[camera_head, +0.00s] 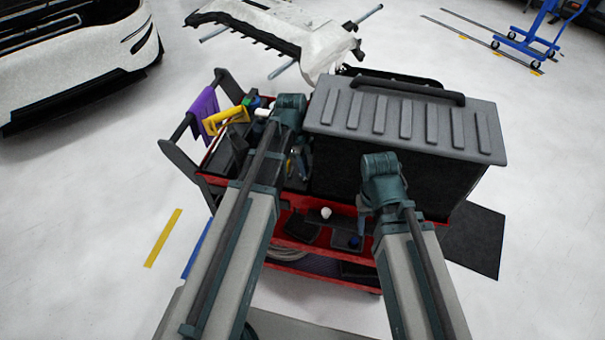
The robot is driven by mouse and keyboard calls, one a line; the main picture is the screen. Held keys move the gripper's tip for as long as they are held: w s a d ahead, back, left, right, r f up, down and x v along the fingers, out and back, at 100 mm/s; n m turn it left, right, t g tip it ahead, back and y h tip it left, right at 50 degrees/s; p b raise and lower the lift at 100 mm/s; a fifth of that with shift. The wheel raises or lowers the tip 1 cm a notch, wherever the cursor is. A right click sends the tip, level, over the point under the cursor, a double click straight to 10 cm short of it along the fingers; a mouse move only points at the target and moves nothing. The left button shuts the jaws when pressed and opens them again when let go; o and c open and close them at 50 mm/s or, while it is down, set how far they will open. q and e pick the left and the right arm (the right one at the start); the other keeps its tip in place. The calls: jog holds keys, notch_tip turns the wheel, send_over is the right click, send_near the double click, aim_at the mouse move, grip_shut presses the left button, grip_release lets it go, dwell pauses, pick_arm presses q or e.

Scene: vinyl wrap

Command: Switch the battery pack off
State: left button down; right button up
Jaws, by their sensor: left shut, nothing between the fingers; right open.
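A large black box with a grey ribbed lid (405,115) and a dark carry handle stands on the right part of a red cart; it looks like the battery pack. No switch can be made out on it. My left gripper (299,165) points down over the cart, just left of the box; it is shut and empty, its fingertips small and partly hidden by the arm. My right gripper (363,205) is in front of the box's near face; it is open with nothing seen in it. My arm hides part of that face.
The red cart (300,228) carries a purple cloth (203,113), a yellow-handled tool (222,119) and small items in front. A white bumper (285,30) on a stand is behind. A dark mat (475,240) lies at right. Floor around is mostly clear.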

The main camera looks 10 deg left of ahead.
notch_tip(320, 180, up, 5)
jog(key=p, duration=0.4)
jog(key=shift+r+p, duration=0.15)
jog(key=shift+p, duration=0.15)
jog(key=shift+s, duration=0.1)
